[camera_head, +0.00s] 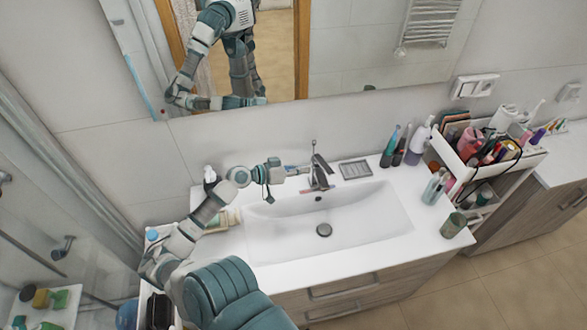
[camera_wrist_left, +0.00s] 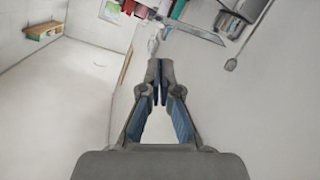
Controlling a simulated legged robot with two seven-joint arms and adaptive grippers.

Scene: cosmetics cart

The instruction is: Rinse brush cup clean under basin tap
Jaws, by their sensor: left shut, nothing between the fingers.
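My left gripper (camera_head: 300,170) is at the back of the basin, its fingers by the tap (camera_head: 320,172); I cannot tell if they touch it. In the left wrist view its fingertips (camera_wrist_left: 160,82) are together with nothing between them. The white basin (camera_head: 375,222) is empty, with a dark drain in its floor; no water shows. A dark green cup (camera_head: 453,226) stands upright at the counter's front right corner, well apart from the gripper. A clear cup (camera_head: 434,190) with items in it stands behind. I cannot tell for sure which one is the brush cup. My right gripper is out of view.
A white cart (camera_head: 497,172) crowded with cosmetics stands right of the counter. Bottles (camera_head: 414,147) and a grey soap tray (camera_head: 355,169) line the counter's back right. Small items lie left of the basin by my arm. The mirror (camera_head: 350,60) reflects me.

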